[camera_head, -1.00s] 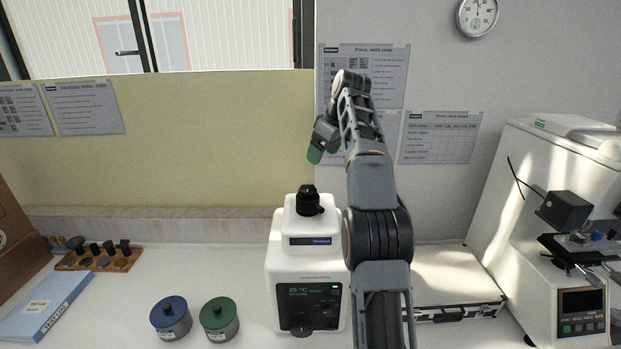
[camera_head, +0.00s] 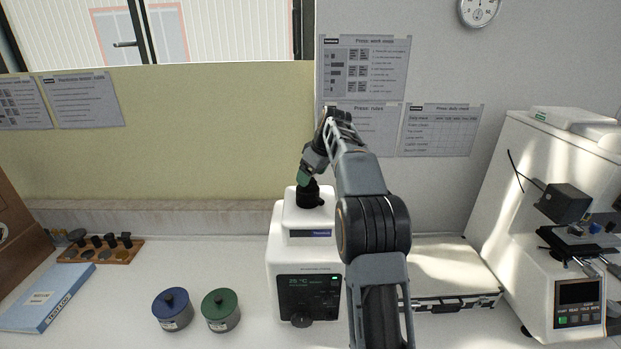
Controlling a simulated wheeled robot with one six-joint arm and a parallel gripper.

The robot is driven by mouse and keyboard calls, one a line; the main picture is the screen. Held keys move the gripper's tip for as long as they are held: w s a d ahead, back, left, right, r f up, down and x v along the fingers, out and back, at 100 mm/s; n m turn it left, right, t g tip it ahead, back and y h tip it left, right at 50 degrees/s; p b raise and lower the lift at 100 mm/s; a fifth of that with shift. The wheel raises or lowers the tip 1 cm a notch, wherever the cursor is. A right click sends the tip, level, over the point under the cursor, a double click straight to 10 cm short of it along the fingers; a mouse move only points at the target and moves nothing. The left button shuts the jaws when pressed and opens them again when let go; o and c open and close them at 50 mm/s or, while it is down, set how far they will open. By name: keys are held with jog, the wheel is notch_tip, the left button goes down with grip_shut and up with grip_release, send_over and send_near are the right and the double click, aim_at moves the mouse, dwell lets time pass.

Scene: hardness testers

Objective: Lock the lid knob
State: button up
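The black lid knob (camera_head: 309,195) stands on top of the white press (camera_head: 283,250), which has a dark display and a lower dial on its front. My gripper (camera_head: 304,180), with green fingertips, points down right at the top of the knob. The fingertips overlap the knob's upper edge in this view. I cannot tell whether they touch it or how far apart they are. My arm covers the right side of the press.
Blue-lidded (camera_head: 173,309) and green-lidded (camera_head: 221,310) pots stand left of the press. A wooden tray (camera_head: 75,255) with small black-topped parts and a blue book (camera_head: 48,298) lie further left. A white tester (camera_head: 560,210) stands at the right. The counter's middle left is clear.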

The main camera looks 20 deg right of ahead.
jog(key=shift+x, duration=1)
jog(key=c, duration=0.9)
